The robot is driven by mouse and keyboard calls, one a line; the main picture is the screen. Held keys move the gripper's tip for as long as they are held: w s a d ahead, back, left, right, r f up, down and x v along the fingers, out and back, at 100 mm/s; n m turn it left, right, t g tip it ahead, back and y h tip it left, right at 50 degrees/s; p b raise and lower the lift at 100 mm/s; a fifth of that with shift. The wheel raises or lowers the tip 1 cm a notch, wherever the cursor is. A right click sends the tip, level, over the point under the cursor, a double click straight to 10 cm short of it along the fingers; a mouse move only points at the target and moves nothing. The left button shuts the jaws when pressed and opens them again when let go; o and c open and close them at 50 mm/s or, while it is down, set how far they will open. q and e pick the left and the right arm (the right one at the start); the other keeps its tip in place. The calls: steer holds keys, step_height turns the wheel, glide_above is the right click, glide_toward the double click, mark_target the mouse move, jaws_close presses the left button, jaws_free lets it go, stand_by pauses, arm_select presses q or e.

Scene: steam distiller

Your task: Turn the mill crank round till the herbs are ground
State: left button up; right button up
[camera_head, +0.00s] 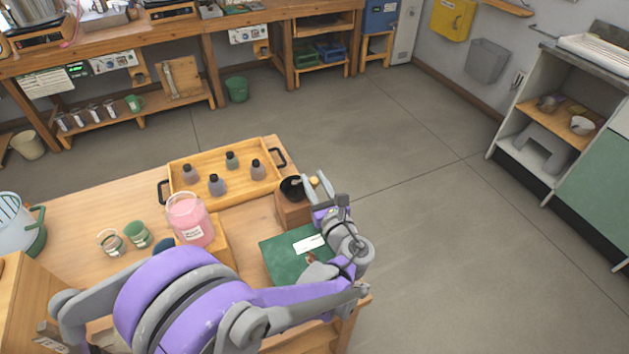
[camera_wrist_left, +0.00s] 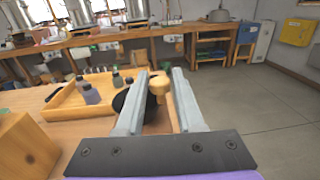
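The mill (camera_head: 292,212) is a small wooden box with a black bowl (camera_head: 292,187) on top, at the table's right edge. Its crank shows as a pale wooden knob (camera_head: 315,181), also seen in the left wrist view (camera_wrist_left: 158,87). My left gripper (camera_head: 318,187) is at the knob. In the wrist view its two grey fingers (camera_wrist_left: 160,95) stand apart on either side of the knob, with a narrow gap seeming to show; contact is unclear. The fingers partly hide the black bowl. No herbs can be made out. My right gripper is not in view.
A wooden tray (camera_head: 172,171) with several small dark-capped bottles lies behind the mill. A jar of pink liquid (camera_head: 191,220) and two small cups stand left. A green board (camera_head: 275,258) with a white label lies in front. Open floor lies right.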

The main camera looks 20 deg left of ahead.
arm_select(q)
jaws_close()
steer(key=shift+s, duration=0.1)
steer(key=m+t+h, duration=0.1)
steer(key=h, duration=0.1)
steer(key=s+m+t+h, duration=0.1)
steer(key=m+h, duration=0.1)
steer(key=s+m+t+h, duration=0.1)
steer(key=m+t+h, duration=0.1)
steer(key=h, duration=0.1)
steer(key=shift+s+a+p, duration=0.2)
steer(key=shift+a+p, duration=0.1)
steer(key=shift+a, duration=0.1)
steer(key=shift+s+m+t+h+p, duration=0.15)
steer(key=shift+m+t+h+p, duration=0.2)
steer(key=shift+m+h, duration=0.45)
steer(key=shift+o, duration=2.1)
jaws_free()
